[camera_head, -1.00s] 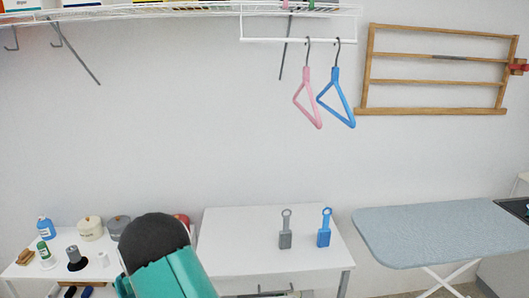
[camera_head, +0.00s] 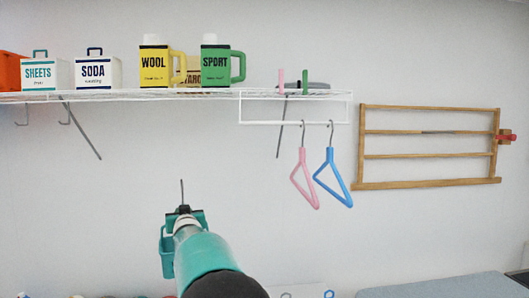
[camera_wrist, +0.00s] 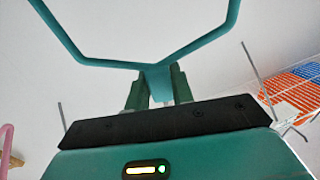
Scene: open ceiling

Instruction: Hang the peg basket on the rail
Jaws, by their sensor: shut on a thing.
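The teal peg basket (camera_head: 167,258) shows partly behind my arm in the head view, with a thin dark hook rising above it. In the wrist view its teal frame (camera_wrist: 150,67) spreads out above the fingers, and its stem sits between them. My gripper (camera_head: 184,211) is shut on the basket; its fingers also show in the wrist view (camera_wrist: 157,88). The white rail (camera_head: 265,123) hangs under the right end of the wire shelf, above and right of the basket and apart from it. What the basket holds is hidden.
A pink hanger (camera_head: 303,180) and a blue hanger (camera_head: 332,178) hang on the rail's right part. The wire shelf (camera_head: 130,96) holds boxes and jugs. A wooden rack (camera_head: 430,155) is on the wall at right. The rail's left part is clear.

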